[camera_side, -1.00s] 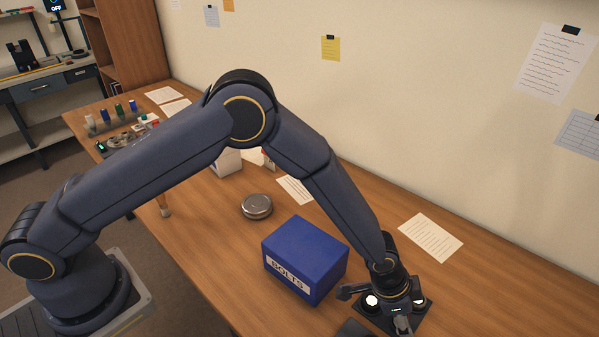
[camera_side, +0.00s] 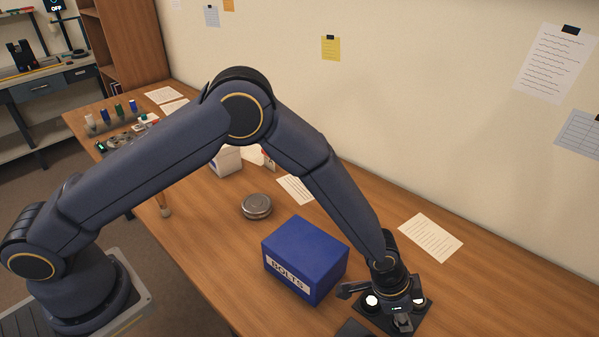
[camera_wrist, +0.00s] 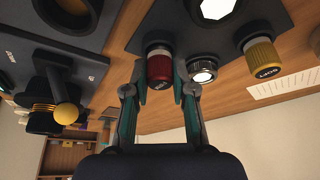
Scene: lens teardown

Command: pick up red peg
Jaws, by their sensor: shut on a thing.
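The red peg (camera_wrist: 160,67), with a pale metal end, is between the two fingertips of my gripper (camera_wrist: 161,80) in the wrist view. The fingers are shut on it from both sides. Its pale end meets the dark plate (camera_wrist: 200,40); I cannot tell whether it is seated or just clear. In the side view my gripper (camera_side: 402,318) is low over the dark plate (camera_side: 420,322) at the lower right, and the red peg is hidden there.
A yellow knurled peg (camera_wrist: 261,58) and a black-rimmed lens (camera_wrist: 202,70) are close beside the red peg. A yellow-knobbed tool (camera_wrist: 65,112) is at the left. A blue bolts box (camera_side: 305,259) stands left of my gripper. A round metal tin (camera_side: 256,206) lies farther back.

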